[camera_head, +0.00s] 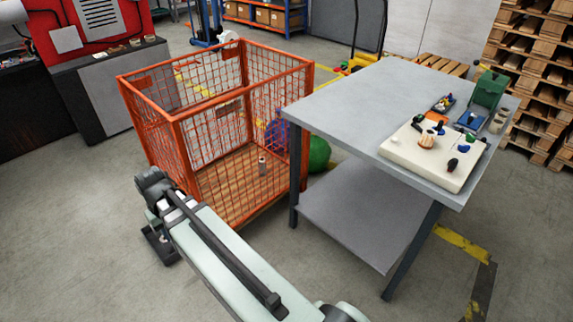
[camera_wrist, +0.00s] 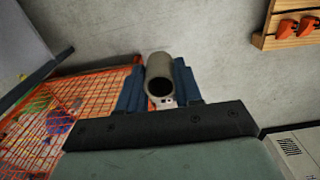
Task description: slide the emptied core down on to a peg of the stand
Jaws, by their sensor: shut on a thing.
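My gripper (camera_wrist: 160,88) has blue fingers and is shut on the emptied core (camera_wrist: 160,68), a hollow grey-brown tube. The core sits between the fingers with its dark open end towards the wrist camera. In the head view my arm reaches to the left beside the orange cage, and I cannot make out the fingers or the held core there. I cannot clearly identify the stand or its pegs in either view.
The orange mesh cage (camera_head: 176,128) stands on the floor, with a small cylinder (camera_head: 262,166) inside. A grey table (camera_head: 350,90) at the right carries a pale board (camera_head: 405,152) with several small parts. A wooden rack (camera_wrist: 270,22) with orange items shows in the wrist view.

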